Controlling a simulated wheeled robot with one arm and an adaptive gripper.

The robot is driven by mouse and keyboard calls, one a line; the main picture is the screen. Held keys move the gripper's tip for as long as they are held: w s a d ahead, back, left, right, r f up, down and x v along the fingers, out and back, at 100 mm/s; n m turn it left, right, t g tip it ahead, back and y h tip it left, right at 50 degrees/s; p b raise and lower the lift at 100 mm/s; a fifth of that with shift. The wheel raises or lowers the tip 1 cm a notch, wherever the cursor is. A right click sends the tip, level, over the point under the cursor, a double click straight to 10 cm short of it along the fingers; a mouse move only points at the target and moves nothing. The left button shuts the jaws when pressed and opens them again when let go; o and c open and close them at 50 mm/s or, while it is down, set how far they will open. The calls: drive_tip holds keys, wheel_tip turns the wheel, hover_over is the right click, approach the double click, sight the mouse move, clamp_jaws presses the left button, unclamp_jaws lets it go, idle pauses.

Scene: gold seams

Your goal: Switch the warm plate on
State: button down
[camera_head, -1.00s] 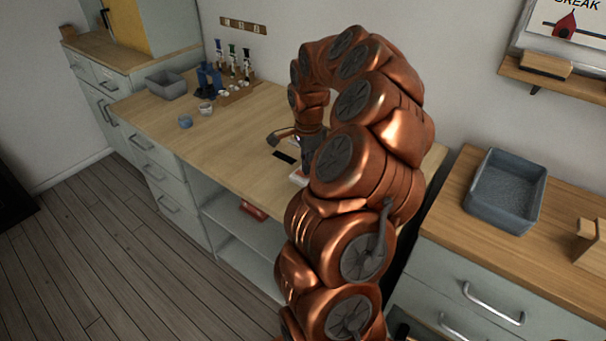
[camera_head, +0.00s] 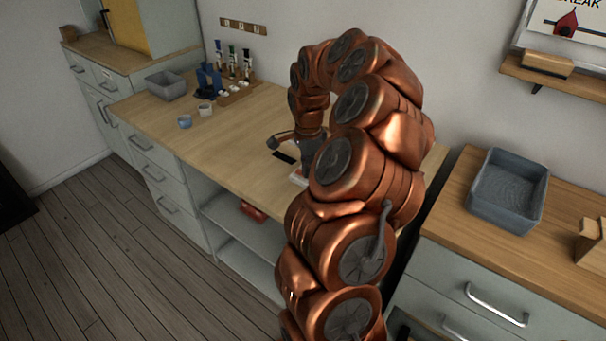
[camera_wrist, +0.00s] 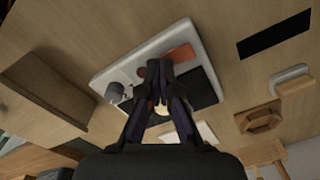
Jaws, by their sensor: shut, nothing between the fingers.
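The warm plate, a pale flat slab (camera_wrist: 120,72), lies on the wooden counter in the wrist view. It carries a dark square panel, an orange-red patch, a grey knob (camera_wrist: 115,92) and a small dark red round part (camera_wrist: 142,72). In the head view only its pale edge (camera_head: 297,180) shows beside my arm. My gripper (camera_wrist: 158,72) is shut and empty, with its fingertips over the plate near the red part. I cannot tell whether they touch it. The fingers hide part of the plate.
A black rectangle (camera_wrist: 275,35) and a wooden hexagonal piece (camera_wrist: 258,118) lie near the plate. A wooden block (camera_wrist: 48,88) is on its other side. Two cups (camera_head: 185,121), a bottle rack and a grey bin (camera_head: 166,85) stand at the far left. The counter's middle is clear.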

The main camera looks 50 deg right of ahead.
drive_tip(key=shift+r, duration=3.45)
